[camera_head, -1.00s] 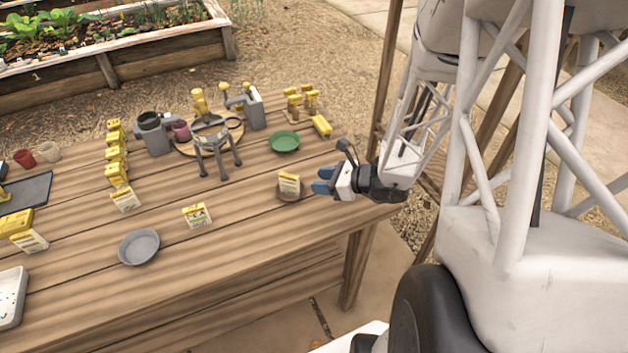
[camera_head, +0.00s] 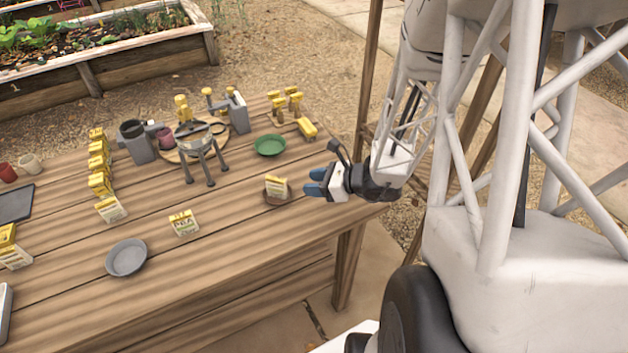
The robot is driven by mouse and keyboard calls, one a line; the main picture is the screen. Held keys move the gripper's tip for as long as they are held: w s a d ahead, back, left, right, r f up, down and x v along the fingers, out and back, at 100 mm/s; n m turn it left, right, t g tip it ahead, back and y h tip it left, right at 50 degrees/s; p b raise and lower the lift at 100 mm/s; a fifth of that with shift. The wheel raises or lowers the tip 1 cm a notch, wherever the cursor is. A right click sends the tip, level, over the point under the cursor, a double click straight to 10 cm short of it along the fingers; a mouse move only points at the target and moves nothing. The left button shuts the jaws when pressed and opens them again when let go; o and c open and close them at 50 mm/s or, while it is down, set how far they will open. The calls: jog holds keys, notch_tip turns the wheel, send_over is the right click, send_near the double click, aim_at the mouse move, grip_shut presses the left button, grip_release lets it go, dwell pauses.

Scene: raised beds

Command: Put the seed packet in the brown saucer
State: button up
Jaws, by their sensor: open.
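A small yellow and white seed packet (camera_head: 276,186) stands in the brown saucer (camera_head: 277,201) near the right end of the wooden table. The packet hides part of the saucer. My gripper (camera_head: 312,183), with blue fingertips, is just to the right of the packet. It is open and empty, with a small gap between it and the packet. Another similar packet (camera_head: 184,223) stands on the bare table to the left, and a row of packets (camera_head: 101,178) stands farther left.
A grey saucer (camera_head: 126,257) lies at the front and a green saucer (camera_head: 270,145) behind the brown one. A grey stand (camera_head: 200,150) and several yellow-topped items (camera_head: 287,100) are at the back. The table's right edge is below my gripper.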

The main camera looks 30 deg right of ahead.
jog(key=s+a+r+n+g+h, duration=0.1)
jog(key=s+a+r+n+g, duration=0.7)
jog(key=a+r+n, duration=0.5)
jog(key=s+d+r+n+t+h, duration=0.1)
jog(key=s+d+r+n+h, duration=0.1)
jog(key=s+r+n+h, duration=0.6)
notch_tip(320, 180, up, 3)
jog(key=n, duration=0.5)
jog(key=shift+s+d+r+n+h, duration=0.15)
jog(key=shift+s+d+n+h, duration=0.15)
jog(key=shift+n, duration=0.1)
